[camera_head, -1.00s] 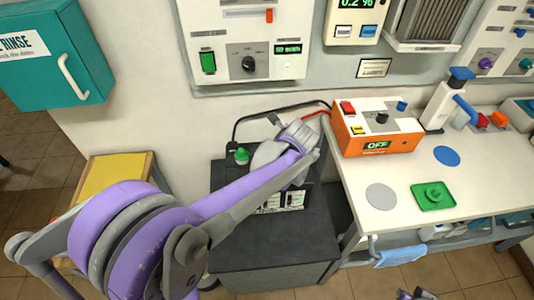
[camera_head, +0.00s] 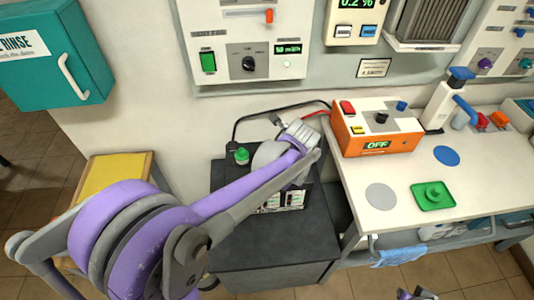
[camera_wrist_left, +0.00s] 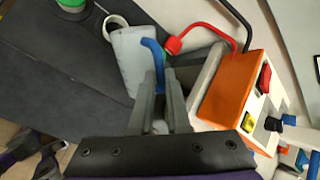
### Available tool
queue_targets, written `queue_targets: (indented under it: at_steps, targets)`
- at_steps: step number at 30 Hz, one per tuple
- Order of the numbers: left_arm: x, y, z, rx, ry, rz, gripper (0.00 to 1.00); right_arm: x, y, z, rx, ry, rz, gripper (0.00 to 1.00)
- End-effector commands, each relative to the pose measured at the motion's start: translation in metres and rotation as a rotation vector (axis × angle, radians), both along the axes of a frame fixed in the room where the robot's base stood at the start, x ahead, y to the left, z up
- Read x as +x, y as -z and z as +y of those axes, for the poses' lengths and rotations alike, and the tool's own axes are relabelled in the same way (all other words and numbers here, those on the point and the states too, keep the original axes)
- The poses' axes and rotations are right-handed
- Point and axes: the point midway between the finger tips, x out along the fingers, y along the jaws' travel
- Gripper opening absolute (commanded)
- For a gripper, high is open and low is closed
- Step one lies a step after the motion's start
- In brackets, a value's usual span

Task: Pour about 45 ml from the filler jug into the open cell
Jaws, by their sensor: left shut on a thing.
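The filler jug (camera_wrist_left: 133,62), whitish with a blue handle, shows in the left wrist view. My left gripper (camera_wrist_left: 160,82) is shut on its handle. The jug appears tilted, and a pale ring (camera_wrist_left: 114,24) shows beside it; I cannot tell whether liquid flows. In the head view my left arm reaches over the battery (camera_head: 286,199), a dark block with white labels on a dark cabinet, and hides most of its top. The open cell is hidden there. A green cap (camera_head: 241,156) stands left of the arm. My right gripper (camera_head: 417,294) is only partly visible at the bottom edge.
An orange charger (camera_head: 375,142) reading OFF stands on the white bench (camera_head: 395,215), with red and black cables running toward the battery. A green tray (camera_head: 421,203) holds a green cap. A white bottle with blue parts (camera_head: 438,105) stands further back. The cabinet front (camera_head: 270,250) is clear.

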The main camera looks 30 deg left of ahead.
Motion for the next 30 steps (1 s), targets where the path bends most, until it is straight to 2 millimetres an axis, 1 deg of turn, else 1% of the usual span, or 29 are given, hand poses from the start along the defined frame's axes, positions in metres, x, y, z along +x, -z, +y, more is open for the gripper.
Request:
queue_targets:
  at_steps: [30]
  targets:
    - [0.0004, 0.0, 0.0033, -0.048, 0.0, 0.0, 0.0, 0.0012, -0.0027, 0.0, 0.0, 0.0, -0.002, 0.0]
